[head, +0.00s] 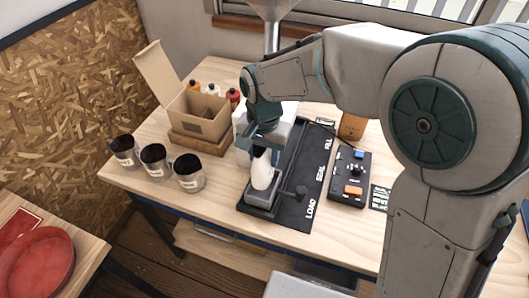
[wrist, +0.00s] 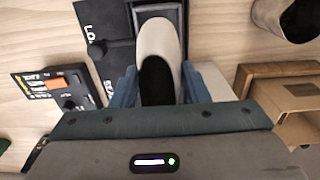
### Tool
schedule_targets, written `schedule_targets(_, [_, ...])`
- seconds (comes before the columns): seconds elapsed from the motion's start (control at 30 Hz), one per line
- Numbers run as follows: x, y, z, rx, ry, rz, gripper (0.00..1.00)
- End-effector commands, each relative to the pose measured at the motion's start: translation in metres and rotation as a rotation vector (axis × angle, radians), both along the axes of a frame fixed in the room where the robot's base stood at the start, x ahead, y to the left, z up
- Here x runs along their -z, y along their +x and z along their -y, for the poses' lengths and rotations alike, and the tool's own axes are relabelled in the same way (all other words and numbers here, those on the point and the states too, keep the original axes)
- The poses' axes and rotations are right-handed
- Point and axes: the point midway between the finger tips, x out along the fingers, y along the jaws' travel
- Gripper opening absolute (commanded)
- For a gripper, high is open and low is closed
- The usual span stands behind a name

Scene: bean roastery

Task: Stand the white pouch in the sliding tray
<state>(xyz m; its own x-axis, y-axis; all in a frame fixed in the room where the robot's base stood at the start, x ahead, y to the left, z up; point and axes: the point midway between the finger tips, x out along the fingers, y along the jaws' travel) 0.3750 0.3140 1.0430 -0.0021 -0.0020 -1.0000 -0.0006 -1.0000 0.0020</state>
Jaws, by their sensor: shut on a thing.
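The white pouch (head: 262,170) is upright with its dark open mouth toward my wrist, and it also shows in the wrist view (wrist: 158,38). My gripper (head: 265,146) is shut on its upper part, with a blue finger on each side in the wrist view (wrist: 158,82). The sliding tray (head: 261,203) is a dark, shallow-walled box at the LOAD end of the black track. The pouch's lower end is at or just above the tray; I cannot tell if it touches the floor. The tray's edge shows past the pouch in the wrist view (wrist: 178,12).
A control box (head: 350,180) with orange and blue buttons stands right of the black track (head: 293,200). Three metal cups (head: 188,178) stand at the left. An open cardboard box (head: 200,115) and several bottles (head: 212,89) are behind. A brown pouch (head: 352,127) stands at the back right.

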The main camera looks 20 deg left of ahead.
Motion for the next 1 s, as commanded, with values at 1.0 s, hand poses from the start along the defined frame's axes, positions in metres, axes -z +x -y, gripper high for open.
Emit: schedule_targets(1.0, [0.056, 0.0, 0.0, 0.0, 0.0, 0.0, 0.09])
